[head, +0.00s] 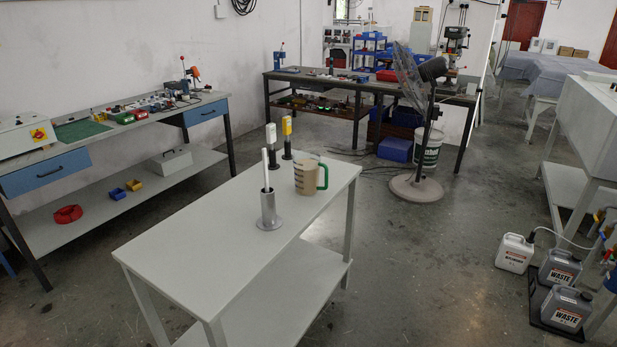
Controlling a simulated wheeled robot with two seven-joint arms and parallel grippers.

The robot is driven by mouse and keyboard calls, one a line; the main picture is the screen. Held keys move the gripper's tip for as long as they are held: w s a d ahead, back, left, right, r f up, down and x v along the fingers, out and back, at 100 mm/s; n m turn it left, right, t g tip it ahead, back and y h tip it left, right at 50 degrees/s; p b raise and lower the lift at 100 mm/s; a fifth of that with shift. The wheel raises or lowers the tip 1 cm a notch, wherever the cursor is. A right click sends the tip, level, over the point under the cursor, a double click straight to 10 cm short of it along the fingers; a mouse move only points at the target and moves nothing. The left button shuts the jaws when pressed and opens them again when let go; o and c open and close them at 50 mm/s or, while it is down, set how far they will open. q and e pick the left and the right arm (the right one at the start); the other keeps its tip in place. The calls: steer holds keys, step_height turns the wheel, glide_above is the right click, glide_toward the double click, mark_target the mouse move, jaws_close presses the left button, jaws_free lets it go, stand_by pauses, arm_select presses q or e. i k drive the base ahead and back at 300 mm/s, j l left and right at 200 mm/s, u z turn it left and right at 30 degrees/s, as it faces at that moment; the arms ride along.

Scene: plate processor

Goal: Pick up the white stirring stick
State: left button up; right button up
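The white stirring stick (265,168) stands nearly upright in a grey metal cylindrical holder (268,211). Its upper part sticks out above the holder and its lower end is hidden inside. The holder stands on the white table (190,255) in the middle of the head view. A beige measuring jug (306,178) with a green handle stands just right of and behind the holder. Neither of my grippers shows in the head view.
Two upright handheld devices, one white-topped (271,140) and one yellow-topped (287,135), stand behind the stick. The table's front left part is bare. A pedestal fan (418,185) stands behind right. Waste canisters (560,267) are on the floor at right.

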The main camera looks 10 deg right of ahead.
mark_target(264, 149)
steer(key=i+l+u, duration=0.2)
steer(key=i+u, duration=0.15)
steer(key=i+l+u, duration=0.35)
steer(key=i, duration=0.2)
steer(key=i+l+u, duration=0.35)
steer(key=i+l, duration=0.05)
steer(key=i, duration=0.05)
